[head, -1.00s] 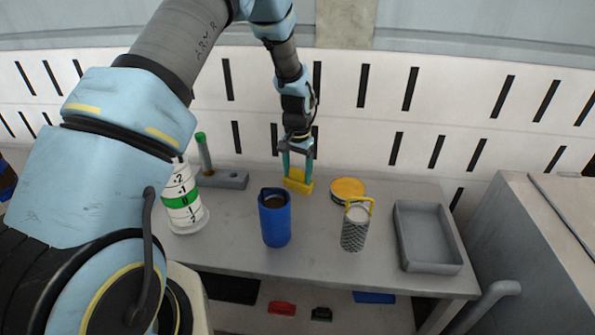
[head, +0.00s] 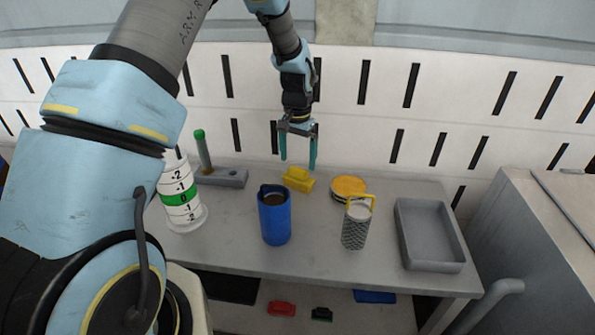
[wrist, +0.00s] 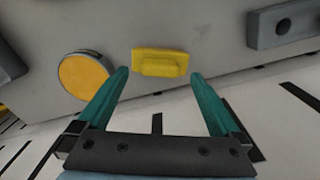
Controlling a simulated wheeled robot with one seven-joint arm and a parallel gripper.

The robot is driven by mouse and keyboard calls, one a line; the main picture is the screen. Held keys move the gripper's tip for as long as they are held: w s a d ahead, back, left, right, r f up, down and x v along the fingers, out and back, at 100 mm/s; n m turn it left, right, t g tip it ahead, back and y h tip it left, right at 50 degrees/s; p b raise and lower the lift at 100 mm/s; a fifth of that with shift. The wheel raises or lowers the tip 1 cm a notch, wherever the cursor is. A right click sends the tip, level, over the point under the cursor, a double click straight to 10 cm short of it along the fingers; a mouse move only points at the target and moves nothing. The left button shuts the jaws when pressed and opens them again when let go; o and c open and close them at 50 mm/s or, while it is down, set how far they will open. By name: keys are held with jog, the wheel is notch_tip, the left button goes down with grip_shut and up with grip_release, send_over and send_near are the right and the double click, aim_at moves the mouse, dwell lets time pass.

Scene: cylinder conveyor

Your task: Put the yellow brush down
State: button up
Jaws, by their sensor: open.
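The yellow brush (head: 298,180) lies on the grey table (head: 330,236) near its back edge, behind the blue container. It also shows in the wrist view (wrist: 160,63), beyond and between the fingertips. My gripper (head: 298,165) is open and empty above the brush, with its teal fingers spread wide and apart from it. The fingers also show in the wrist view (wrist: 158,74).
A blue container (head: 275,220), a grater with a yellow handle (head: 355,228) and a round yellow-topped tin (head: 348,187) stand nearby. A grey tray (head: 431,265) is at the right. A grey block with a green-topped peg (head: 228,177) is at the left.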

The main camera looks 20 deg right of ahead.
aim_at(298, 169)
notch_tip(298, 169, up, 8)
jog(key=b, duration=0.1)
jog(key=shift+f+b, duration=0.25)
jog(key=shift+b, duration=0.05)
